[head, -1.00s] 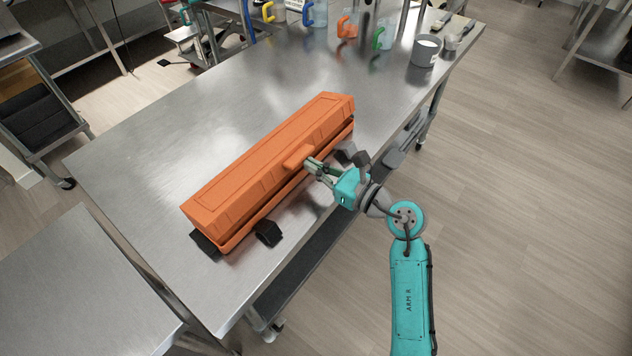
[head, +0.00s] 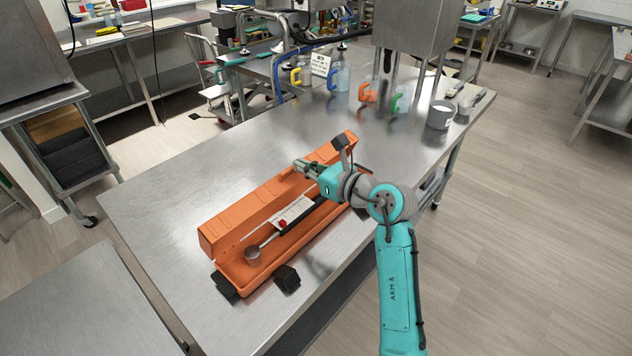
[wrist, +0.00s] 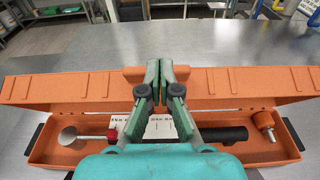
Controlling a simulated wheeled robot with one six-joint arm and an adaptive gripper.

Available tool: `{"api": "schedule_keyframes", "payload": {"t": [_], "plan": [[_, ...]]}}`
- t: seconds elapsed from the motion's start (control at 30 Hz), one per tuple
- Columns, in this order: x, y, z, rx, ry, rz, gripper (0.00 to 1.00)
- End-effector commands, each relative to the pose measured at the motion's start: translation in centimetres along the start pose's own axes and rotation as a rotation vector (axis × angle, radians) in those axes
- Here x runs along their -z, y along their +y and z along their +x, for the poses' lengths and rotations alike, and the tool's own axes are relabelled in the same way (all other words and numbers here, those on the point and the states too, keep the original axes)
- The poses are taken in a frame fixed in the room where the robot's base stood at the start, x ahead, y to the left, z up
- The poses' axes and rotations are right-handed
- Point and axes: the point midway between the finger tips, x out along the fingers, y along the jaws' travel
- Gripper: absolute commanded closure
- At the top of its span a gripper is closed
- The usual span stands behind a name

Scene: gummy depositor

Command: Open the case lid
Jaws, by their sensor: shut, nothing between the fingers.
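The long orange case (head: 243,278) sits on the steel table with its lid (head: 232,221) raised, standing up along the far side. It also shows in the wrist view (wrist: 60,155), with the lid (wrist: 60,88) upright behind the base. Inside lie a metal cup-ended tool (head: 252,253) with a red collar, a white label card (head: 290,213), a dark rod (wrist: 222,134) and an orange-capped piece (wrist: 265,122). My gripper (head: 300,165) is shut and empty at the lid's upper edge, by the orange handle tab (wrist: 133,73). Whether it touches the lid is unclear.
The steel table (head: 150,215) is clear left of the case. Several jugs with coloured handles, including one with an orange handle (head: 369,91), and a grey tub (head: 440,115) stand at the back. Black latches (head: 287,278) stick out at the case's front.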

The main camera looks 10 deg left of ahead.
Motion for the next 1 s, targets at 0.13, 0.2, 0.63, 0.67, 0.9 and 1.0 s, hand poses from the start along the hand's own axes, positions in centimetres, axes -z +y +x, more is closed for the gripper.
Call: {"api": "schedule_keyframes", "payload": {"t": [0.13,0.2,0.63,0.67,0.9,1.0], "plan": [[-0.9,0.0,1.9,-0.002,-0.001,0.001,1.0],[-1.2,0.1,2.6,-0.001,-0.001,0.0,1.0],[-1.8,0.0,5.6,-0.001,0.0,0.0,1.0],[-1.8,0.0,5.7,-0.001,0.0,0.001,1.0],[-1.8,0.0,5.9,0.0,0.0,0.0,1.0],[-1.8,0.0,5.9,0.0,0.0,0.0,1.0]]}}
